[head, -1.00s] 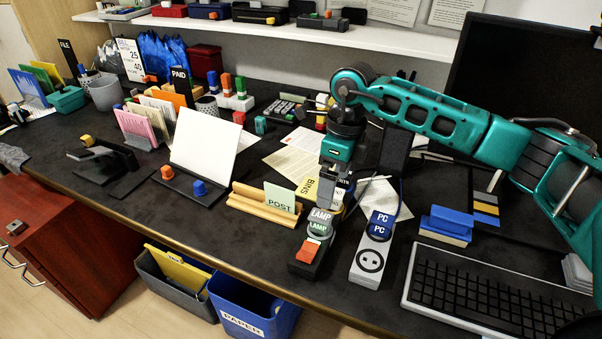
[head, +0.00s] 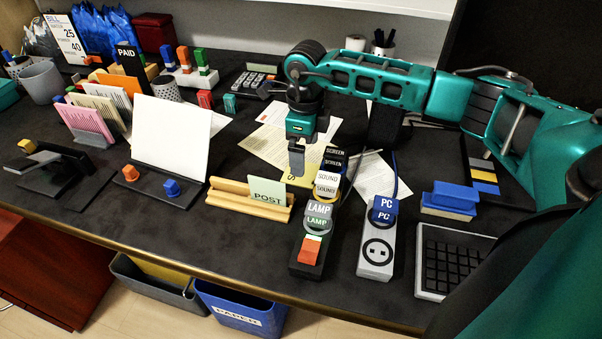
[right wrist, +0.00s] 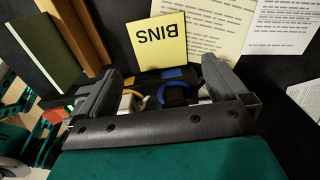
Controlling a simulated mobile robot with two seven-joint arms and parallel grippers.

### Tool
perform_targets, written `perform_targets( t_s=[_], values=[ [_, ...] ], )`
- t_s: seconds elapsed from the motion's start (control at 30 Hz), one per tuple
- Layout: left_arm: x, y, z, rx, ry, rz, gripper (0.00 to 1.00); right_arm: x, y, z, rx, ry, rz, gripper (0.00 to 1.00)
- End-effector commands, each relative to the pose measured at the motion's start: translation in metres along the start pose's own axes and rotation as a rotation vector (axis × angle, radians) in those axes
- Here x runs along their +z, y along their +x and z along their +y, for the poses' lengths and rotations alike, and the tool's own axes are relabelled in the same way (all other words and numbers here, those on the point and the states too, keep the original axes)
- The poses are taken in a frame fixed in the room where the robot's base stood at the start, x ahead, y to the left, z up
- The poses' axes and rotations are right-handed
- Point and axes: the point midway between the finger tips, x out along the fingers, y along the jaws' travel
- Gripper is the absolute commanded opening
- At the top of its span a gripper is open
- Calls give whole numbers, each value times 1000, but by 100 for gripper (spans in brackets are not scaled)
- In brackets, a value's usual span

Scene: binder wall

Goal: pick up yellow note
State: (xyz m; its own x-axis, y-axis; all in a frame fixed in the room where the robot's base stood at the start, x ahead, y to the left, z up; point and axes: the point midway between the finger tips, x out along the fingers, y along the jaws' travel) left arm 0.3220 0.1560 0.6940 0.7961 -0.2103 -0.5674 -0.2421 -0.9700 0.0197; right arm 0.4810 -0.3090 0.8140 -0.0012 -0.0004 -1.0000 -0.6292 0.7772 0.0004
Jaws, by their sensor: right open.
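The yellow note (right wrist: 163,42) reads BINS and shows upside down in the right wrist view, just beyond the fingertips. In the head view only a small yellow part (head: 288,183) shows behind my right gripper, between the POST card and the plugs. My right gripper (head: 297,160) points down over that spot from behind the power strip. In the right wrist view its two fingers (right wrist: 160,80) are wide apart with the note ahead of the gap, and nothing is gripped. Whether a finger touches the note I cannot tell. My left gripper is not in view.
A wooden holder with a POST card (head: 268,191) stands left of the note. A dark strip with labelled plugs (head: 318,213) and a pale strip with a PC plug (head: 380,240) stand to the right. Printed sheets (head: 268,145) lie behind.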

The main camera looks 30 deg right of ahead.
Motion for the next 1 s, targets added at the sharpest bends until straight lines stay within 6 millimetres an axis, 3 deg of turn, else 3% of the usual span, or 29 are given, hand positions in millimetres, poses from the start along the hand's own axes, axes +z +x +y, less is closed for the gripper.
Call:
perform_targets(
  t_s=[0.4, 1.0],
  values=[
    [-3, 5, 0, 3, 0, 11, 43, 7, 50, 0, 1, 0, 1, 100],
    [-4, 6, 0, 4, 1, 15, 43, 8, 55, 0, 0, -1, -1, 98]
  ],
)
